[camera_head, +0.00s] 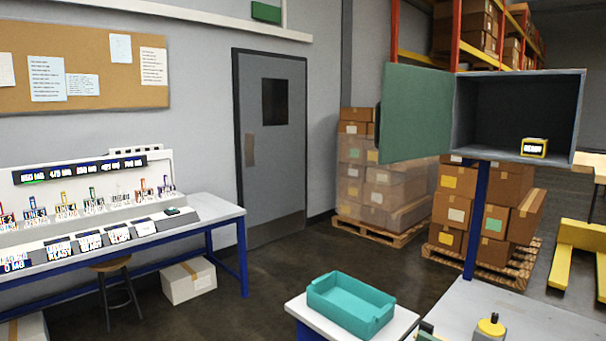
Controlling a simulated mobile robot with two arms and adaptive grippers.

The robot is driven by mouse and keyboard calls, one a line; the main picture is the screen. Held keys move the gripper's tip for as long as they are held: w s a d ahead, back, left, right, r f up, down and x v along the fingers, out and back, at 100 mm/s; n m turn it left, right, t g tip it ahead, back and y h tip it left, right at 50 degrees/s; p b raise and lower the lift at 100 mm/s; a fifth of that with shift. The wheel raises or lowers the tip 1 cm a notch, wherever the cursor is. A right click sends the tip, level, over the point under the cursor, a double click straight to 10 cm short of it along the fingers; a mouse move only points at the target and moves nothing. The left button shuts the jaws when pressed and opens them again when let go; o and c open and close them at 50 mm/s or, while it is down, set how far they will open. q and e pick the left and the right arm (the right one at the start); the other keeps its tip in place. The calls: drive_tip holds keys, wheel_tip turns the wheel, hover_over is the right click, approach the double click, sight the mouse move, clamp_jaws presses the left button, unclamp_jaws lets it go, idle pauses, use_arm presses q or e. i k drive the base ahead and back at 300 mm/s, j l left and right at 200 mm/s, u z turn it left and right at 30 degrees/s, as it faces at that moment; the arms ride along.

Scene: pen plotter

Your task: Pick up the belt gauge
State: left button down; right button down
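A small yellow-framed device (534,147) with a dark, lit display stands inside the open wall cabinet, near the front right of its floor. A small dark device (172,211) lies at the right end of the white machine on the left bench. I cannot tell for sure which thing is the belt gauge. A yellow and grey object (491,326) stands on the grey table at the bottom edge, partly cut off. Neither of my grippers is in view.
The grey cabinet (462,108) stands on a blue post, its green door (415,113) swung open to the left. A teal tray (350,305) sits empty on a white stand. The white multi-pen machine (85,215) fills the left bench. A stool (112,264) and boxes stand nearby; mid-floor is clear.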

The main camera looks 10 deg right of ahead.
sight(532, 146)
drive_tip(key=i+z, duration=0.1)
drive_tip(key=z, duration=1)
drive_tip(key=i+j+z, duration=0.8)
drive_tip(key=j, duration=0.15)
drive_tip(key=i+j+z, duration=0.1)
drive_tip(key=j+z, duration=0.2)
drive_tip(key=i+j+z, duration=0.1)
drive_tip(key=j+z, duration=0.15)
drive_tip(key=j, duration=0.25)
drive_tip(key=i+j, duration=0.2)
drive_tip(key=j, duration=0.15)
drive_tip(key=i+j, duration=0.2)
drive_tip(key=j, duration=0.15)
drive_tip(key=i+j, duration=0.2)
drive_tip(key=j+z, duration=0.05)
drive_tip(key=j, duration=0.05)
